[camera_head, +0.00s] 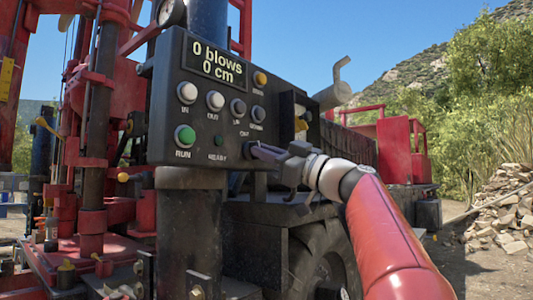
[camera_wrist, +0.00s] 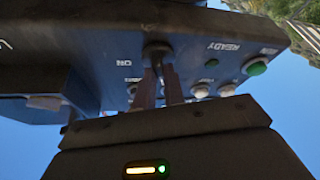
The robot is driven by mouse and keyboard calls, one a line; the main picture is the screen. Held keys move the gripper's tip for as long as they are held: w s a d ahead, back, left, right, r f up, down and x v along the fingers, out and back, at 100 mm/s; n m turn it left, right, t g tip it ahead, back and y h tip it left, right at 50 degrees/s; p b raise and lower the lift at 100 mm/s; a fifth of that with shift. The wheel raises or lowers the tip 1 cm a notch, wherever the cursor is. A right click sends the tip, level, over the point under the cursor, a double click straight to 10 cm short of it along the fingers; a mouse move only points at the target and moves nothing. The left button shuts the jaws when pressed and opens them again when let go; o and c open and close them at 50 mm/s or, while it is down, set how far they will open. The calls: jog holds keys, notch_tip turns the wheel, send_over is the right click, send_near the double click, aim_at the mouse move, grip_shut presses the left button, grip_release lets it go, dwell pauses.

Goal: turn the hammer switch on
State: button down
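The dark control panel (camera_head: 205,105) stands on the drilling rig, its display reading "0 blows 0 cm". The hammer switch (camera_wrist: 157,52) is a dark round knob with a small lever, near an "ON" label in the wrist view, where the panel appears upside down. My gripper (camera_head: 253,150) reaches the panel's lower right from the right. In the wrist view my gripper (camera_wrist: 159,88) has its two fingers close together with the lever between their tips, apparently touching it. The fingers hide much of the switch in the head view. I cannot tell which way its lever is set.
The green RUN button (camera_head: 185,135), the READY light (camera_head: 219,141) and several other buttons sit left of and above the gripper. A wheel (camera_head: 325,255) lies below my arm.

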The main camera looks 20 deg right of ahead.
jog(key=shift+m, duration=0.5)
jog(key=shift+s+a+r+m+t+h+p, duration=0.1)
jog(key=shift+m+t+h+p, duration=0.45)
jog(key=shift+m+h, duration=2.3)
jog(key=shift+s+a+r+m+t+h+p, duration=0.15)
jog(key=shift+m+t+h+p, duration=0.4)
jog(key=shift+m, duration=4.4)
jog(key=shift+a+m+t+h+p, duration=0.1)
jog(key=shift+m+t+h+p, duration=0.45)
jog(key=shift+m+h, duration=2.3)
jog(key=shift+m+g+y, duration=0.25)
jog(key=shift+m+y, duration=0.8)
jog(key=shift+m, duration=0.2)
jog(key=c, duration=1.5)
grip_release()
